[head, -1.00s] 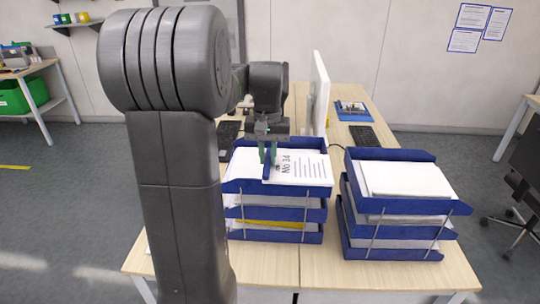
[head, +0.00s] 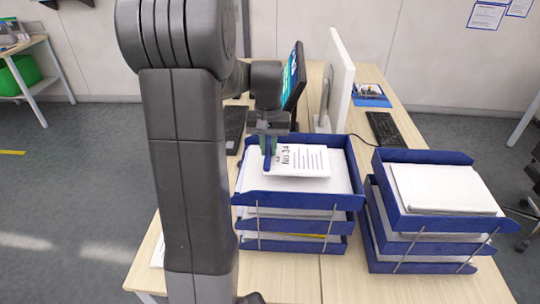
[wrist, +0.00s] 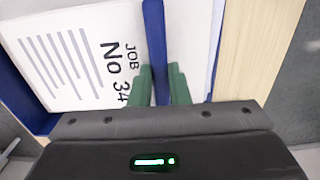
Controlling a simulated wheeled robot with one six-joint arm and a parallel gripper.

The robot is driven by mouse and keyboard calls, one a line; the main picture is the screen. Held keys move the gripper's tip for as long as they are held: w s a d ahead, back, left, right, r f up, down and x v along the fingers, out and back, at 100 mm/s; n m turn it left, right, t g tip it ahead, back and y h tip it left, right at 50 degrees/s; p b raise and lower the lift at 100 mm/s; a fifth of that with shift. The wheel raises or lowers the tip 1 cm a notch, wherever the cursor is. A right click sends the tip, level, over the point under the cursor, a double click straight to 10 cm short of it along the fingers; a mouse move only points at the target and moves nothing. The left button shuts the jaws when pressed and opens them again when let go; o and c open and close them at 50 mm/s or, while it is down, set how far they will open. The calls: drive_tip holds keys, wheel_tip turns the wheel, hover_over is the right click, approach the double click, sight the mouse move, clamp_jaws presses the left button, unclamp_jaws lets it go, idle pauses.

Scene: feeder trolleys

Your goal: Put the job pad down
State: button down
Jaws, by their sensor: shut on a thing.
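The job pad (head: 302,161) is a white printed sheet or pad reading "No 34", with a blue strip along one edge. My gripper (head: 269,152) is shut on that blue strip. In the wrist view the green fingers (wrist: 161,88) stand on either side of the strip, and the pad (wrist: 68,60) spreads to the left. The pad is over the top level of the left blue tray stack (head: 300,198), above white paper. I cannot tell whether it touches that paper.
A second blue tray stack (head: 435,223) with white paper stands to the right. Behind are a monitor (head: 341,85), a keyboard (head: 384,129) and a small blue tray (head: 372,101). Some bare desk (head: 345,283) shows in front of the stacks.

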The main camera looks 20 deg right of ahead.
drive_tip(key=shift+f, duration=1.75)
drive_tip(key=shift+f, duration=0.1)
drive_tip(key=c, duration=1.4)
unclamp_jaws()
drive_tip(key=shift+o, duration=0.2)
wheel_tip(320, 180, up, 12)
drive_tip(key=shift+r, duration=0.15)
